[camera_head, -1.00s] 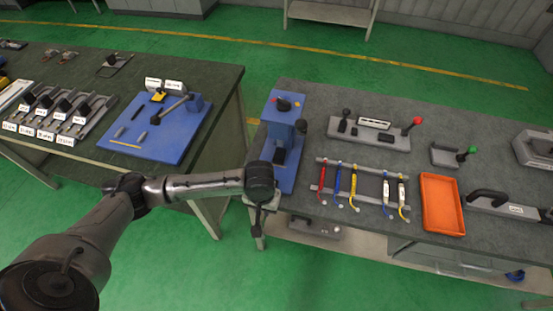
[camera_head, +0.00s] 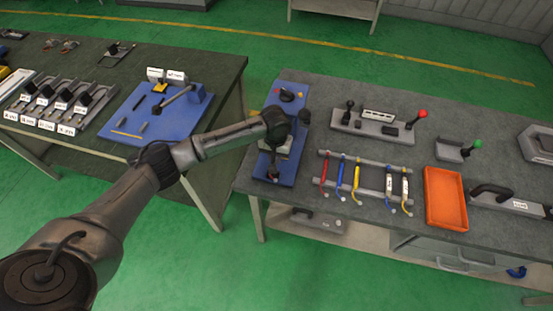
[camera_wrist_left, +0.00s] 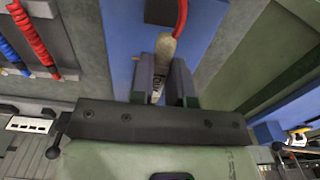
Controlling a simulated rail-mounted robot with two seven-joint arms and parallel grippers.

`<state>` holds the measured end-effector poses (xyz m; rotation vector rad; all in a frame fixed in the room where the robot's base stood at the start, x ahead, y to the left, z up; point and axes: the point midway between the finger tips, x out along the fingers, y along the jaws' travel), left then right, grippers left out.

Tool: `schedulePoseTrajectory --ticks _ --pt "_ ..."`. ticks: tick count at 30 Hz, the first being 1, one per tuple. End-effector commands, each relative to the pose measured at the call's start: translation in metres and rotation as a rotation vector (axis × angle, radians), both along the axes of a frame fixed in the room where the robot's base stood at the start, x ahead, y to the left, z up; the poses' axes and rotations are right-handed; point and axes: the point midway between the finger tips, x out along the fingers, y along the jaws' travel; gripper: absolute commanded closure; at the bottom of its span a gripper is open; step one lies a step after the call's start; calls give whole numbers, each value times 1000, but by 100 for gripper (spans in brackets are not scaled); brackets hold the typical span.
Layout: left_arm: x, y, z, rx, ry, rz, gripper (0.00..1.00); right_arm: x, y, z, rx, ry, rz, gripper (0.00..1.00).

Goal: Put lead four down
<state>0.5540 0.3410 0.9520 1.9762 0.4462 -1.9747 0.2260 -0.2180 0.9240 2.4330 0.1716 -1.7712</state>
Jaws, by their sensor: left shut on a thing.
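My left gripper (camera_head: 272,168) is over the front part of the blue fixture (camera_head: 292,172) on the right-hand table. In the left wrist view it (camera_wrist_left: 162,88) is shut on a pale, labelled lead (camera_wrist_left: 163,58) with a red cable rising from its end. The held lead is hidden by my wrist in the head view. The lead rack (camera_head: 366,161) stands right of the fixture. It carries a red, a blue and a yellow lead, then a gap, then two white-labelled leads (camera_head: 390,184). My right gripper is not in view.
An orange tray (camera_head: 445,199) lies right of the rack. A grey unit with a red-knobbed lever (camera_head: 372,125) stands behind the rack. The left-hand table holds a blue board (camera_head: 155,128). A green-floored gap separates the tables.

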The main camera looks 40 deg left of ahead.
Motion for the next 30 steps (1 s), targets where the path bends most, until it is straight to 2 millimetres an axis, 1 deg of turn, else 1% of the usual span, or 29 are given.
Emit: schedulePoseTrajectory --ticks 6,9,15,17,26,30 --pt "7 3 0 -1 0 0 100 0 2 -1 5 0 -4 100" --pt "14 6 0 -1 0 1 100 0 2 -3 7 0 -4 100" --pt "11 6 -30 1 3 0 100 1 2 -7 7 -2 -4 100" --pt "11 6 -34 1 0 0 100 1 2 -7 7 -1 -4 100" --pt "11 6 -35 1 0 0 100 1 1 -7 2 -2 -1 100" --pt "11 5 -39 0 1 0 100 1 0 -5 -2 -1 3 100"
